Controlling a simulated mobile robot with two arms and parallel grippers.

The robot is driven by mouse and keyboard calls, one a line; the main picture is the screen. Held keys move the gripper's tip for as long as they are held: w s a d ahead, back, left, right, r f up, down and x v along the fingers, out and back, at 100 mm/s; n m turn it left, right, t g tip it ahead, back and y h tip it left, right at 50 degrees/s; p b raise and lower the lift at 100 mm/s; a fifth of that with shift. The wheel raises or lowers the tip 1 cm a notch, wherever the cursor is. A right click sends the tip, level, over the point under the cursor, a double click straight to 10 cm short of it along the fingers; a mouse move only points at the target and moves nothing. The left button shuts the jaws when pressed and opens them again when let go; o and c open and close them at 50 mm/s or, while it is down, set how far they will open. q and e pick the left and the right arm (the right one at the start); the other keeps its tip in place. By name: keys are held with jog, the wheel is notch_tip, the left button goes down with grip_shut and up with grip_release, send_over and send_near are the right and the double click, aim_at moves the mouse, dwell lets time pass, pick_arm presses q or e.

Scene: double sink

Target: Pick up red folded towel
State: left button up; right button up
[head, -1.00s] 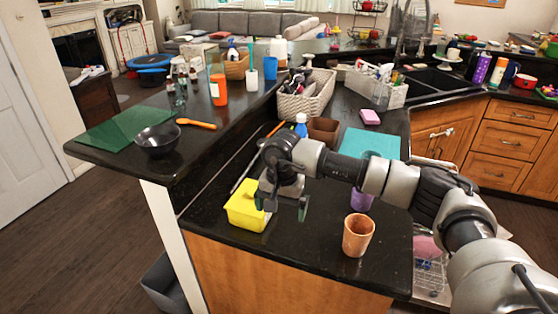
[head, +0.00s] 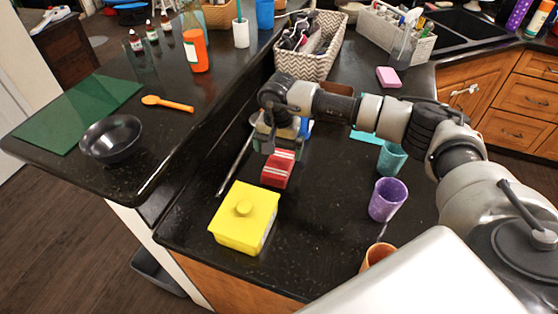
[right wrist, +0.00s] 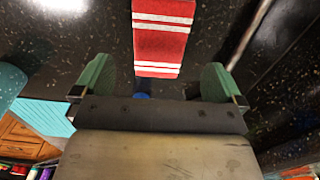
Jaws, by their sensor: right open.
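The red folded towel (head: 278,168) with white stripes lies on the black counter, just behind the yellow lidded box. My right gripper (head: 279,147) is over the towel's far part and hides some of it. In the right wrist view the towel (right wrist: 163,40) lies between the lines of the two green fingers, running up past the top edge. The right gripper (right wrist: 158,82) is open, with its fingers wide apart and nothing between the tips. I cannot tell whether the fingers touch the counter. My left gripper is not in view.
The yellow box (head: 240,222) stands in front of the towel. A purple cup (head: 387,200), a teal cup (head: 391,158) and an orange cup (head: 376,256) stand to the right. A patterned basket (head: 309,62) is behind. The raised ledge (head: 160,130) borders the left.

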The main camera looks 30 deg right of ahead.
aim_at(279, 161)
jog(key=shift+f, duration=0.7)
notch_tip(279, 161, down, 4)
jog(key=p, duration=0.2)
jog(key=shift+w+d+f+p, duration=0.1)
jog(key=shift+d+f+p, duration=0.1)
jog(key=shift+p, duration=0.15)
jog(key=shift+f, duration=0.5)
jog(key=c, duration=1)
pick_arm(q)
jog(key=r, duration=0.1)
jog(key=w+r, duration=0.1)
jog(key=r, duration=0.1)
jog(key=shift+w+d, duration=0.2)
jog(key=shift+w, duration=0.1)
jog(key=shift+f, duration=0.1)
